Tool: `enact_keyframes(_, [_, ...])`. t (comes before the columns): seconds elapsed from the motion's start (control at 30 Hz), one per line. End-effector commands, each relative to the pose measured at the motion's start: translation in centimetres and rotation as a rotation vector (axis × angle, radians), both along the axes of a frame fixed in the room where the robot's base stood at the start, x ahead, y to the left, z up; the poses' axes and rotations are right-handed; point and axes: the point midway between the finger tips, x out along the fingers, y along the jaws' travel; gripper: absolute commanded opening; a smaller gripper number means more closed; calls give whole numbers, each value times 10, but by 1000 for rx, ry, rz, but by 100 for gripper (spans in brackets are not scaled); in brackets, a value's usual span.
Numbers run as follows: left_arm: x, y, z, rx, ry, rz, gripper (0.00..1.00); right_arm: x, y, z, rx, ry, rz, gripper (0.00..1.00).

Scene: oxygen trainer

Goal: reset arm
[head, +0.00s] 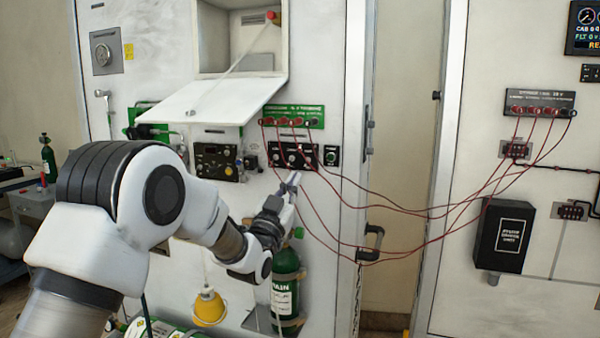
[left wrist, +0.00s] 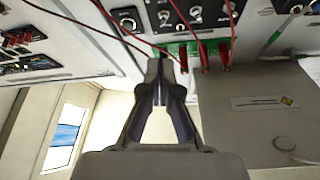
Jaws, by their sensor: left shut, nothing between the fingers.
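My left arm comes in from the left in the head view. Its gripper (head: 291,183) is raised in front of the white panel, just below the black switch box (head: 293,155) and above the green cylinder (head: 286,285). The fingers are together with nothing between them. The left wrist view also shows the closed fingertips (left wrist: 160,82), with red plugs (left wrist: 224,55) and toggle switches (left wrist: 195,13) beyond them. I cannot tell whether the fingertips touch anything. My right gripper is in neither view.
Red cables (head: 400,211) hang in loops from the green-labelled strip (head: 293,113) across the door gap to the right panel's terminals (head: 540,108). An open flap (head: 215,100) juts out above. A yellow mask (head: 209,307) hangs below. A black box (head: 504,235) is on the right panel.

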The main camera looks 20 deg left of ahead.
Motion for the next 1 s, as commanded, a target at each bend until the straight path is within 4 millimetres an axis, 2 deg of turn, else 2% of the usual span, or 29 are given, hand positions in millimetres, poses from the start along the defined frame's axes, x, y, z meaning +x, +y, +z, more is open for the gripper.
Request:
enact_keyframes(0.2, [-11,1,-9,1,-2,0,0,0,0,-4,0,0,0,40])
enact_keyframes(0.57, [-11,1,-9,0,-2,0,0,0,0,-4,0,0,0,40])
enact_keyframes(0.67, [-8,1,-19,0,15,1,0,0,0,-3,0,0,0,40])
enact_keyframes(0.77, [-1,1,-63,1,82,0,0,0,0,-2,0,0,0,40])
enact_keyframes(0.87, [-1,-1,-140,0,212,-3,0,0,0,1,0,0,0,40])
enact_keyframes(0.9, [-7,-2,-176,-1,279,-1,0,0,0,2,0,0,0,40])
enact_keyframes(0.97, [-20,-2,-230,-4,393,1,0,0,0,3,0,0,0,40])
enact_keyframes(1.0, [-31,-2,-265,-7,470,4,0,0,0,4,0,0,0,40])
